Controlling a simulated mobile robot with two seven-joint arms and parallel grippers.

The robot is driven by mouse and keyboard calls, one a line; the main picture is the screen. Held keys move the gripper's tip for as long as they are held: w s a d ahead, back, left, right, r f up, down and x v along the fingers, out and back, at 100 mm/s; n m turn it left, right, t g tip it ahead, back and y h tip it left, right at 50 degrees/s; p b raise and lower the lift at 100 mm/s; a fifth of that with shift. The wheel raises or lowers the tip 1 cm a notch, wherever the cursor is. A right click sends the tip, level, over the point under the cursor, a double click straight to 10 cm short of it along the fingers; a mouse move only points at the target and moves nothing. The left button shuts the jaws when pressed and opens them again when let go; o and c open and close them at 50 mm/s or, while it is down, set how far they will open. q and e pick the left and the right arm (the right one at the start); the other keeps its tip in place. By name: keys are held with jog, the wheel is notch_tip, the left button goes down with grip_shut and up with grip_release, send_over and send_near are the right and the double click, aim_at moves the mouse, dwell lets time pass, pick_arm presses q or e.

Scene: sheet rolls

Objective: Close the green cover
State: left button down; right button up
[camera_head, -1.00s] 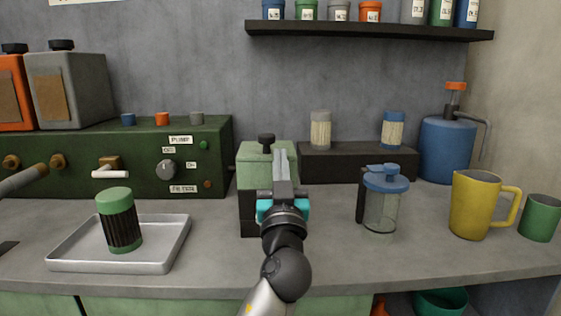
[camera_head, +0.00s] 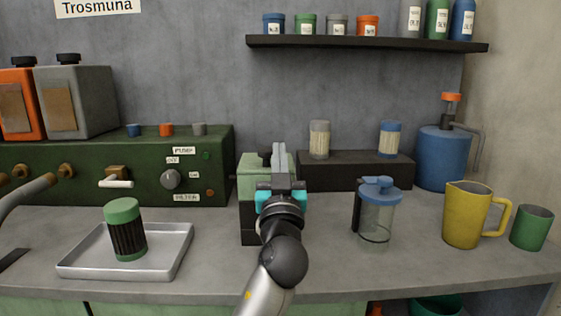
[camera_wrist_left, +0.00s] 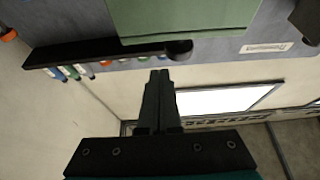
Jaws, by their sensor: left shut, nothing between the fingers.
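The green cover (camera_head: 252,162) is the pale green top of a box-shaped unit with a dark lower part, in the middle of the counter. A black knob (camera_head: 265,158) shows at its top, partly behind my fingers. My left gripper (camera_head: 278,146) is shut and empty, fingers pointing up, in front of the cover and hiding much of it. In the left wrist view, the shut fingers (camera_wrist_left: 160,73) are apart in the picture from a pale green panel (camera_wrist_left: 185,18) with a dark knob (camera_wrist_left: 180,48). How far the cover is open, I cannot tell. My right gripper is not in view.
A green pump unit (camera_head: 140,185) stands left, with a metal tray (camera_head: 170,262) holding a green-capped filter (camera_head: 126,230) before it. A blue-lidded jar (camera_head: 376,215) and yellow jug (camera_head: 465,215) stand right. A black shelf (camera_head: 365,44) hangs above.

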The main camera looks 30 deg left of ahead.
pick_arm(q)
jog(key=f+b+v, duration=0.2)
jog(key=v, duration=0.7)
jog(key=shift+f, duration=0.2)
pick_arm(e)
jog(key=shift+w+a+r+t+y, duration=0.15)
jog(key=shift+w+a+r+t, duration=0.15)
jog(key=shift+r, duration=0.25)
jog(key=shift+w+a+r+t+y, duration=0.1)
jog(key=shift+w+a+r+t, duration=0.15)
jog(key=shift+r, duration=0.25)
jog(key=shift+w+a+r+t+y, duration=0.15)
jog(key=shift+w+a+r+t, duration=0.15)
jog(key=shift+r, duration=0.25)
pick_arm(q)
jog(key=shift+w, duration=0.1)
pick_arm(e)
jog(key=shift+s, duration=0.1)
